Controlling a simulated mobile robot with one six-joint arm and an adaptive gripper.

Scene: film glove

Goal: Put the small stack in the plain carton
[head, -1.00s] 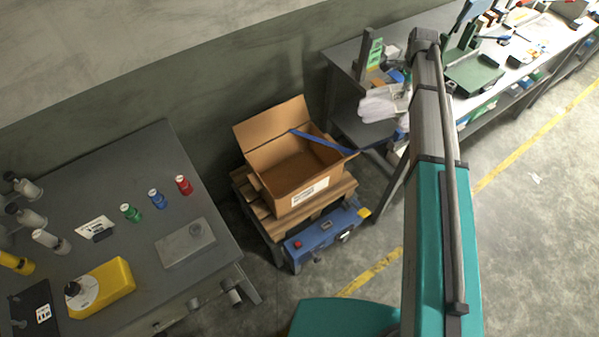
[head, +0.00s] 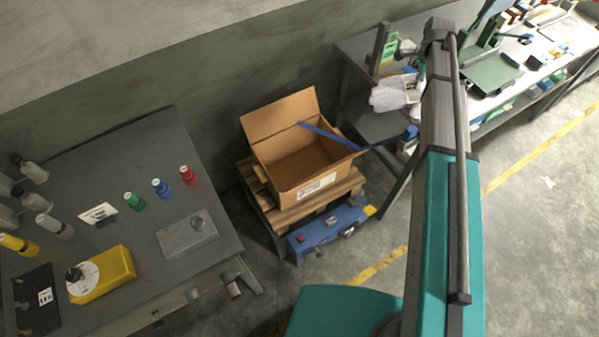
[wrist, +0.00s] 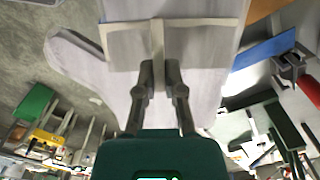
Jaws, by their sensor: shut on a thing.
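The small stack is whitish, flat and glove-shaped, with a beige band (wrist: 207,45) across it. It fills the upper middle of the wrist view. My gripper (wrist: 162,68) has its two fingers close together at the band, shut on the stack. In the head view the stack (head: 388,96) shows as a white shape left of my arm; the fingers are hidden there. The carton (head: 307,182) is brown cardboard, open at the top, with a raised back flap and a white label on its front. The stack is to the right of the carton and apart from it.
The carton stands on a wooden pallet (head: 345,185) over a blue unit (head: 325,232). A blue strap (head: 325,134) crosses the carton's right side. A grey table (head: 130,230) with bottles is at left. A cluttered workbench (head: 530,85) is behind my arm at right.

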